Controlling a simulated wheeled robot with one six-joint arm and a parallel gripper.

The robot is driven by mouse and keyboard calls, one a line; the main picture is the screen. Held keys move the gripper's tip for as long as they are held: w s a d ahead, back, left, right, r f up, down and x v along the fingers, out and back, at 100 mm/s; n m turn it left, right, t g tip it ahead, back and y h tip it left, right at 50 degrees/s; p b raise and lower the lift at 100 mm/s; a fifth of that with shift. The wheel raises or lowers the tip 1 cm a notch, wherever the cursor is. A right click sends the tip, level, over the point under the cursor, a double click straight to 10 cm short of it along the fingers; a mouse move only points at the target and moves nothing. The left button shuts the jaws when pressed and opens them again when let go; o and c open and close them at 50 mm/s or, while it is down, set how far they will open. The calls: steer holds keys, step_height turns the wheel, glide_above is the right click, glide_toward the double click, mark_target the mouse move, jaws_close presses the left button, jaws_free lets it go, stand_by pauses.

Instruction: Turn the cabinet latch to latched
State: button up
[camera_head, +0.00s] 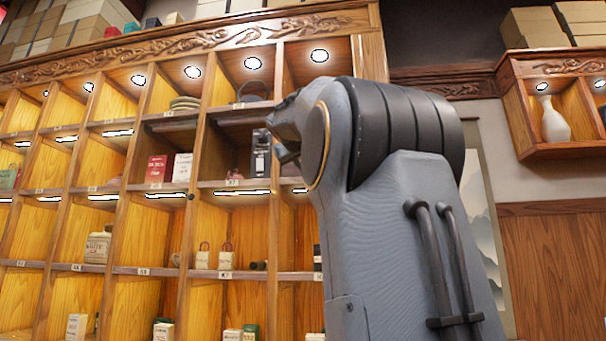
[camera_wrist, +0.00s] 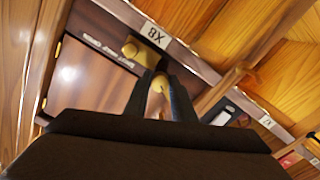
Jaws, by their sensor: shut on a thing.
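In the wrist view, a brass latch (camera_wrist: 131,47) sits at the edge of a dark brown cabinet door (camera_wrist: 85,85), close to a shelf label with X8 (camera_wrist: 155,35). Pale lettering runs along the door beside it. My gripper (camera_wrist: 160,82) points at the latch, and its two dark fingers are closed on a rounded brass part between them. Part of this brass piece is hidden by the fingers, so the latch's exact angle cannot be told. In the head view, my arm covers the area in front of the shelves, and the latch cannot be made out.
A large wooden shelf unit (camera_head: 135,190) with lit compartments holds boxes and jars. A smaller shelf (camera_head: 565,150) with a white vase (camera_head: 554,121) hangs at the right. In the wrist view, wooden dividers and shelf edges are close around my gripper.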

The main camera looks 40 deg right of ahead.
steer(key=m+b, duration=0.7)
steer(key=m, duration=0.5)
steer(key=shift+w, duration=0.15)
stand_by(0.3)
steer(key=o, duration=1.1)
steer(key=shift+c, duration=0.2)
steer(key=shift+a, duration=0.1)
steer(key=b+v, duration=0.3)
steer(key=v, duration=0.4)
steer(key=shift+s+a, duration=0.25)
